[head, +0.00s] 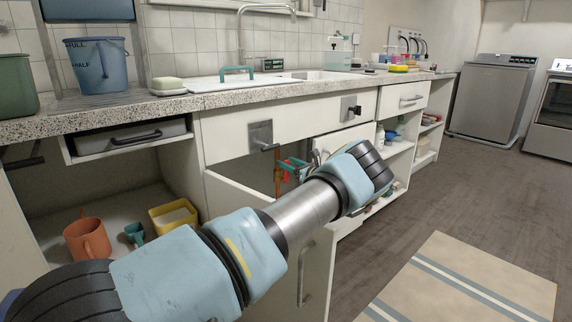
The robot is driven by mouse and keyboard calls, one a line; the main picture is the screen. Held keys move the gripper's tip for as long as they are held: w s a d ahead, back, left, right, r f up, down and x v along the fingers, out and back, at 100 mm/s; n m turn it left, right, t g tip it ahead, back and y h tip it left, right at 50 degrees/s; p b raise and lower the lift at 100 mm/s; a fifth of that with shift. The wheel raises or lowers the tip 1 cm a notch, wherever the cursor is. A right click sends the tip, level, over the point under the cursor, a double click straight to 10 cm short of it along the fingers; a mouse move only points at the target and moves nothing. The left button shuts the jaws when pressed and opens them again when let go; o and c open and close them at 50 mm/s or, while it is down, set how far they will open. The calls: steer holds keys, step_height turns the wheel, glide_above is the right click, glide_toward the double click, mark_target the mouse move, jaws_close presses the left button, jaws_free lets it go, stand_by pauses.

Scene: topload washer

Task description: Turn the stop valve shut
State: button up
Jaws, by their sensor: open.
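The space under the sink is open, and a small red and teal fitting (287,166), which looks like the stop valve, shows inside it. Its handle's exact angle is too small to tell. My arm reaches from the lower left toward this opening and covers part of it. My gripper (308,163) shows only in small part beside the fitting, at the cabinet opening, partly hidden behind my arm. It is open. I cannot tell whether its fingers touch the fitting or surround it.
An open cabinet door (312,265) hangs below my arm. The speckled counter edge (250,95) runs above the opening. An orange mug (88,238) and a yellow tub (173,215) sit in the left bay. Floor at right is clear around the striped rug (465,285).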

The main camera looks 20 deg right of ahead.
steer(key=shift+w+a, duration=0.35)
steer(key=shift+w, duration=0.3)
steer(key=shift+c, duration=0.4)
jaws_close()
stand_by(0.6)
